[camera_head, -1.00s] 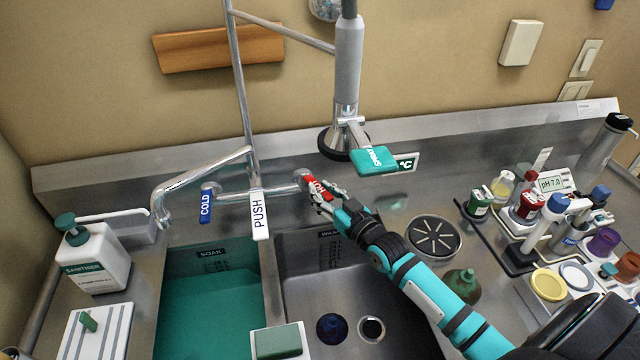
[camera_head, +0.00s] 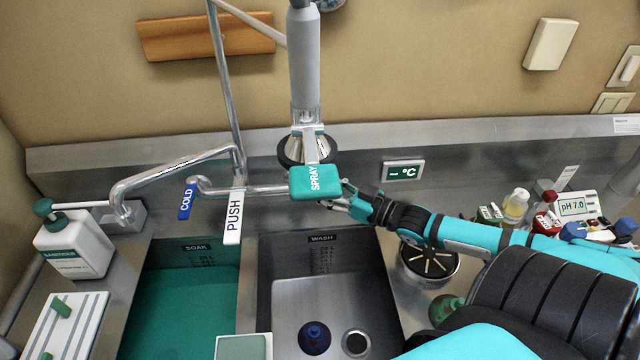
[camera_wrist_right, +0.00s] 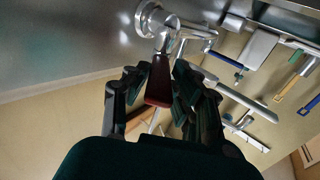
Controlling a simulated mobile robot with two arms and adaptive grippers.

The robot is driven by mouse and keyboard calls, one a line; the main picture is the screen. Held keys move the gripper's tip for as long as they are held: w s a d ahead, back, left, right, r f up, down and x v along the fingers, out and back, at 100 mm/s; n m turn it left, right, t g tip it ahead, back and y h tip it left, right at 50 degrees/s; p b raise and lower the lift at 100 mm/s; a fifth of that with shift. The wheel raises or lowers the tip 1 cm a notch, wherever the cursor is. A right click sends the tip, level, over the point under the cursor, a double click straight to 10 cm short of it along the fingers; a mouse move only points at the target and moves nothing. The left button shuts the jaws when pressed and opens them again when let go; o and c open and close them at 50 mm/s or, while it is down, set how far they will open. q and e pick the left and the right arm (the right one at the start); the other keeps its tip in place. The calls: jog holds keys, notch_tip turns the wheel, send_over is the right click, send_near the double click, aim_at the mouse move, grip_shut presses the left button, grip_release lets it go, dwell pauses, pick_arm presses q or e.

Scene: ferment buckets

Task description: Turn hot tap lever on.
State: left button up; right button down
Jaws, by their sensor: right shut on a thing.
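The hot tap lever is a dark red handle (camera_wrist_right: 159,82) on a chrome tap body in the right wrist view. It sits between the fingers of my right gripper (camera_wrist_right: 157,92), which is shut on it. In the head view my right gripper (camera_head: 343,199) reaches in from the right, just right of the teal SPRAY lever (camera_head: 316,181). The hot lever is hidden there, behind the SPRAY lever and the gripper. The blue COLD lever (camera_head: 187,201) hangs at the left end of the tap. My left gripper is not in view.
The white PUSH lever (camera_head: 234,216) hangs mid-tap, above the SOAK basin (camera_head: 185,290) and the WASH basin (camera_head: 320,290). A temperature display (camera_head: 403,172) is on the backsplash. A sanitizer bottle (camera_head: 75,245) stands left. Bottles and a pH meter (camera_head: 577,206) crowd the right.

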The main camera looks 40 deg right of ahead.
jog(key=c, duration=1.1)
grip_release()
jog(key=shift+w+a, duration=0.1)
jog(key=shift+a, duration=0.05)
jog(key=shift+s+d+f, duration=0.1)
jog(key=shift+s+d, duration=0.1)
jog(key=shift+s, duration=0.25)
jog(key=v, duration=1.1)
jog(key=shift+s+a, duration=0.1)
